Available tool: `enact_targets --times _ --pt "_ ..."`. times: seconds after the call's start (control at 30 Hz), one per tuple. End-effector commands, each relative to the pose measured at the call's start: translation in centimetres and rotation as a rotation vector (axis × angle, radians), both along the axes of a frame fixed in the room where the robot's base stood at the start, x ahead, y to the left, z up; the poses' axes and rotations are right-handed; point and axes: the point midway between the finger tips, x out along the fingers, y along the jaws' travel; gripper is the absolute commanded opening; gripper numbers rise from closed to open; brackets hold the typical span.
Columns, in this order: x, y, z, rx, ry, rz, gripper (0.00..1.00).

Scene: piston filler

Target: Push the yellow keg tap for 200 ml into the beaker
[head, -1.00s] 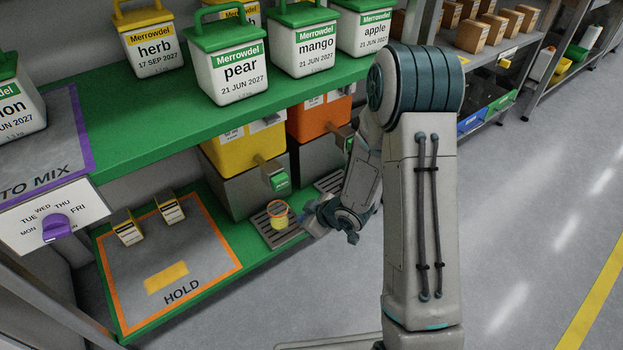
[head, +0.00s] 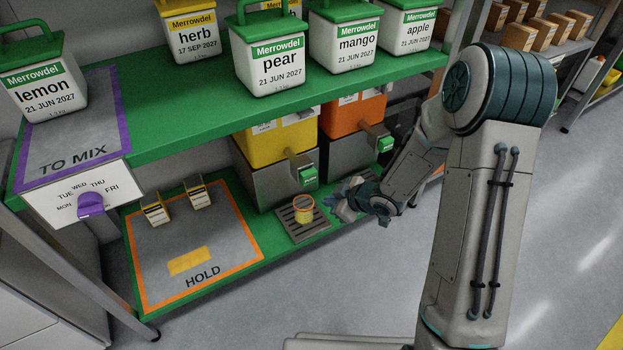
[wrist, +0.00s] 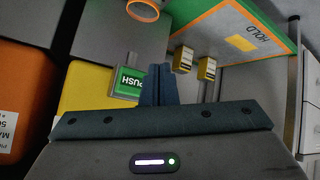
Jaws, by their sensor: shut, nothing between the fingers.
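The yellow keg (head: 283,138) stands under the green shelf, and its tap ends in a green push button (head: 308,178). The button also shows in the wrist view (wrist: 128,84), marked PUSH. The beaker (head: 303,208), with yellowish contents or marking and an orange rim, stands on a drip grate below the tap; its rim shows at the top of the wrist view (wrist: 143,10). My gripper (head: 335,203) is shut and empty, to the right of the beaker. In the wrist view its fingertips (wrist: 160,72) appear just beside the button; I cannot tell whether they touch it.
An orange keg (head: 352,118) with its own green button (head: 385,144) stands to the right. The green shelf (head: 200,125) above holds several labelled tubs. The HOLD mat (head: 240,262) with two small yellow-black items lies left of the beaker. Open floor lies in front.

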Motion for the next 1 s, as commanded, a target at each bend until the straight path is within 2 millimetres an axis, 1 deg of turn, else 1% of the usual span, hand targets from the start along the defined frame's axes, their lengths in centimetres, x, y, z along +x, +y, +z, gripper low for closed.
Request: enact_targets --times 0.03,0.2,0.4,0.6,1.0 --pt "0.6 0.5 0.1 0.001 0.0 0.002 0.0" --pt "2.7 1.9 0.1 0.0 -0.001 0.002 0.0" --pt "4.4 3.1 0.2 0.001 0.0 0.001 0.0" --pt "5.1 3.5 0.1 0.001 0.0 0.0 0.0" --pt "5.2 3.6 0.0 0.0 0.0 0.0 0.0"
